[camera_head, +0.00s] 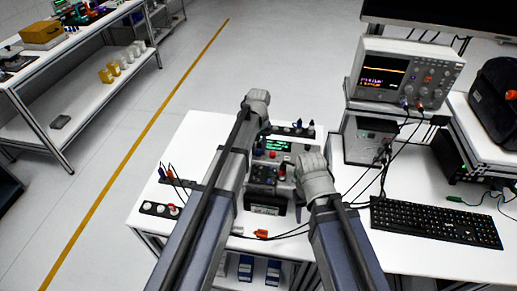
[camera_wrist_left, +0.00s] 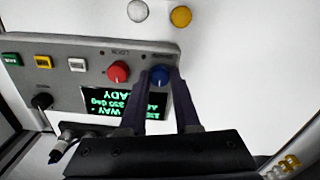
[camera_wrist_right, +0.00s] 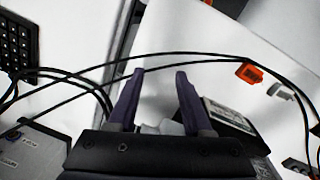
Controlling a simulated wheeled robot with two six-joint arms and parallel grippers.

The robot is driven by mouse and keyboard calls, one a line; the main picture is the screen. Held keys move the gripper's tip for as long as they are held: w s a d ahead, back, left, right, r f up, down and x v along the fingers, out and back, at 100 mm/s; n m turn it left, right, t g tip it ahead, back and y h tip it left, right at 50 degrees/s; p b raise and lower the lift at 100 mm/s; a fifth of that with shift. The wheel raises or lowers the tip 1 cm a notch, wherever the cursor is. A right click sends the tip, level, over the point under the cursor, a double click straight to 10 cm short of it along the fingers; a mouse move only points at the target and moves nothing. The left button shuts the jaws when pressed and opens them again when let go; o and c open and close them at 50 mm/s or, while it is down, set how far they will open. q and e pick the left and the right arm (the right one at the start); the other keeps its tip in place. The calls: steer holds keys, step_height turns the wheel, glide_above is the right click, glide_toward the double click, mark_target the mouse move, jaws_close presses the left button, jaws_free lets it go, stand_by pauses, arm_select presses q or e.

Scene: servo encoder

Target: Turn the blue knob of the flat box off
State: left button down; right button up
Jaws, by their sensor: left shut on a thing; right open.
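The flat box (camera_wrist_left: 88,60) is a grey panel seen upside down in the left wrist view, with a lit green-text display (camera_wrist_left: 112,102). Its blue knob (camera_wrist_left: 159,75) sits near the panel's corner, beside a red knob (camera_wrist_left: 117,71). My left gripper (camera_wrist_left: 163,82) is shut on the blue knob, one finger on each side.
An oscilloscope (camera_head: 400,75) stands at the back right. A black keyboard (camera_head: 435,222) lies on the right of the bench. Black cables run near my right gripper, with an orange connector (camera_wrist_right: 250,73) on one. White and yellow round pieces lie beyond the box in the left wrist view.

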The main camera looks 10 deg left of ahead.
mark_target(259, 151)
arm_select(q)
steer(key=c, duration=0.6)
jaws_free()
step_height(259, 151, up, 8)
steer(key=p, duration=0.7)
steer(key=shift+f+p, duration=0.1)
steer(key=shift+p, duration=0.3)
arm_select(e)
step_height(259, 151, up, 8)
